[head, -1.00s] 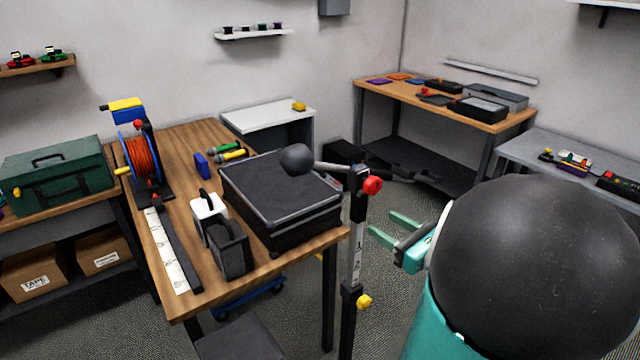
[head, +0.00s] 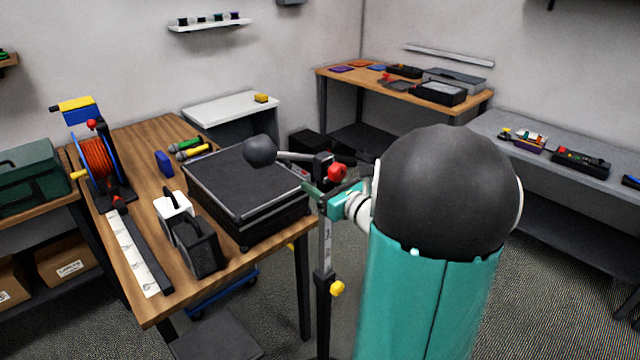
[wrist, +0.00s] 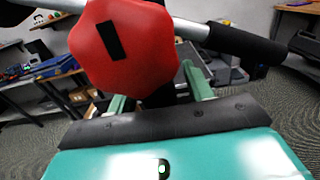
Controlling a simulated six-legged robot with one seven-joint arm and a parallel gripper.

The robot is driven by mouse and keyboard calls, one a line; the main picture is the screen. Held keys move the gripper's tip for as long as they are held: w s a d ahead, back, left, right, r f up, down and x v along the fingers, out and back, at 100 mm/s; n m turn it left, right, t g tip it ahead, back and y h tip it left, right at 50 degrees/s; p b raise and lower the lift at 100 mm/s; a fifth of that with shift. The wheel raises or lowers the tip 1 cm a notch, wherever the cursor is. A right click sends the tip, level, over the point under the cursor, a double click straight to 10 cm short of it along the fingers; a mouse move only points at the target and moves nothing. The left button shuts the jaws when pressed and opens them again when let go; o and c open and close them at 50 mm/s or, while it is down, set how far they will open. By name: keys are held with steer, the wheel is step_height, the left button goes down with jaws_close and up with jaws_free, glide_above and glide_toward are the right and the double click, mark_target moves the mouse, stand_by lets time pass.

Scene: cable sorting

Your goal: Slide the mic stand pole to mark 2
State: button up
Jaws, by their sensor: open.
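The mic stand pole (head: 326,243) stands upright beside the right edge of the wooden table, with a numbered scale on its upper part. A red knob (head: 337,172) is on the clamp at its top, and a yellow knob (head: 337,288) is lower on the stand. A boom with a black ball end (head: 260,150) reaches left over the table. My gripper (head: 318,197) is open at the pole's top, just under the red knob. In the wrist view the red knob (wrist: 122,45) fills the upper middle, in front of the fingers (wrist: 160,92). The pole between the fingers is mostly hidden.
A black case (head: 245,185) lies on the wooden table (head: 150,315) left of the pole. A cable reel (head: 97,160) and a white ruled strip (head: 132,252) are farther left. A grey bench (head: 590,160) stands at right.

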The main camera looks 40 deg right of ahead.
steer(key=shift+w, duration=0.15)
jaws_close()
step_height(320, 180, down, 7)
stand_by(0.5)
jaws_free()
steer(key=shift+w, duration=0.1)
